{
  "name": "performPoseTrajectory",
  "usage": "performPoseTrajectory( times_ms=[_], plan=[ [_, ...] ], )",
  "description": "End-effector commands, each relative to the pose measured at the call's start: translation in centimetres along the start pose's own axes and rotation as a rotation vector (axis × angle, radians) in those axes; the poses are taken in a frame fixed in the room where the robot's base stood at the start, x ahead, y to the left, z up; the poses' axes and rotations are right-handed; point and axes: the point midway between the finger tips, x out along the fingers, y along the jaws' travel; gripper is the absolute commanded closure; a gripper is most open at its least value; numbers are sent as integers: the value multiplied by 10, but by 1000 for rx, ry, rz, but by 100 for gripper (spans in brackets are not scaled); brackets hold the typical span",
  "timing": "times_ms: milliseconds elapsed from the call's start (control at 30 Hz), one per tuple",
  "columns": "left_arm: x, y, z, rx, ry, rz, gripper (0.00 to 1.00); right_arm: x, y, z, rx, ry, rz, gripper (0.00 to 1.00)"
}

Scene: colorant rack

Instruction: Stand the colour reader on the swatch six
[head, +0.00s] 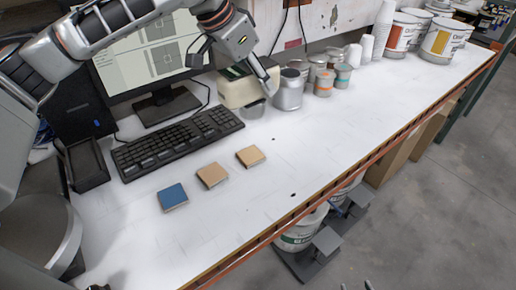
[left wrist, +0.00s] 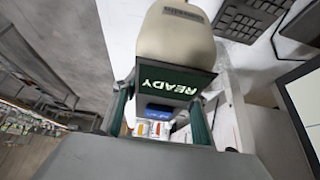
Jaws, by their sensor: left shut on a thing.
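The colour reader (head: 236,93) is a cream-coloured body near the back of the bench, right of the keyboard. My left gripper (head: 250,80) is shut on it from above. In the left wrist view the reader (left wrist: 175,40) sits between the two dark green fingers, with its dark screen reading READY. I cannot tell for certain whether its underside touches the bench. Three square swatches lie in a row in front: a blue swatch (head: 173,197), a tan swatch (head: 212,175) and another tan swatch (head: 250,156). No numbers are readable on them. My right gripper is not in view.
A silver can (head: 288,92) stands close right of the reader, with several smaller cans behind. The keyboard (head: 177,141) and a dark tray (head: 86,165) lie left of the swatches. Large paint pails (head: 442,42) stand far right.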

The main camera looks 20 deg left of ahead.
Motion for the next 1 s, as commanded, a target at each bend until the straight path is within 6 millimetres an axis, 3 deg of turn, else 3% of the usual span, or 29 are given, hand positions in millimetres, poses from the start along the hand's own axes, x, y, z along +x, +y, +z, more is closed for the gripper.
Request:
performPoseTrajectory(
  times_ms=[267, 500, 1000],
  plan=[
    [56, 0, 33, -5, -1, 2, 99, 6, -2, -4, -2, 24, -3, 60],
    [100, 0, 58, -4, 0, 1, 99, 10, -3, 4, -4, 21, -4, 60],
    [140, 0, 81, -4, 1, 1, 99, 15, -4, 20, -4, 6, -5, 60]
  ],
)
